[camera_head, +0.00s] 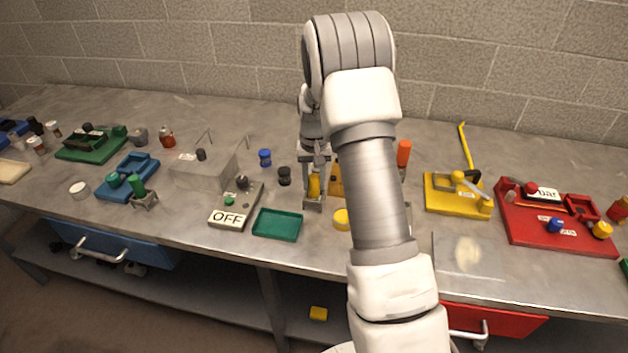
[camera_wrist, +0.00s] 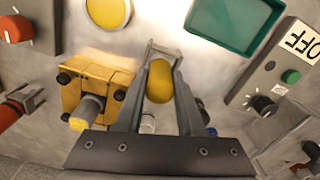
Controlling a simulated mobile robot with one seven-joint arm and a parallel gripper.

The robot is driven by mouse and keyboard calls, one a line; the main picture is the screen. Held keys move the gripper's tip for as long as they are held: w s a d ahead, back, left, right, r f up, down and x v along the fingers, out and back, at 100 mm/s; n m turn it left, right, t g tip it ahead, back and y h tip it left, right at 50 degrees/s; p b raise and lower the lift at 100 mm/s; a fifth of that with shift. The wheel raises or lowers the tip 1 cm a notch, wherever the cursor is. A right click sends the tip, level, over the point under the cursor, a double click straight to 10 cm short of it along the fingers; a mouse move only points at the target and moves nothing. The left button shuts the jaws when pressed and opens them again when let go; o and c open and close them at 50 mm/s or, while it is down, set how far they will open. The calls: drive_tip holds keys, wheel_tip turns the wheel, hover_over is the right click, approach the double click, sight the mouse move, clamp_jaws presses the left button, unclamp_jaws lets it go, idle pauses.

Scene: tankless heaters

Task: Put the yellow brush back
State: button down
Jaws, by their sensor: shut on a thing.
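My gripper (camera_head: 314,196) points down over the middle of the grey bench. It is shut on a yellow, rounded piece (camera_head: 314,185), apparently the yellow brush. In the wrist view, the yellow brush (camera_wrist: 160,82) lies between the two fingers of my gripper (camera_wrist: 163,62). A thin metal bracket (camera_wrist: 164,45) shows at the fingertips; I cannot tell whether the brush touches it. The brush's far end is hidden.
A yellow-orange block (camera_wrist: 85,85) with black corner knobs stands close beside the gripper. A round yellow lid (camera_head: 341,219), a green tray (camera_head: 278,224) and a grey OFF switch box (camera_head: 236,205) are nearby. An orange-handled tool (camera_head: 404,153) stands behind my arm.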

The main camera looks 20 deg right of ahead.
drive_tip(key=shift+f, duration=0.25)
drive_tip(key=c, duration=0.5)
unclamp_jaws()
drive_tip(key=shift+r, duration=0.15)
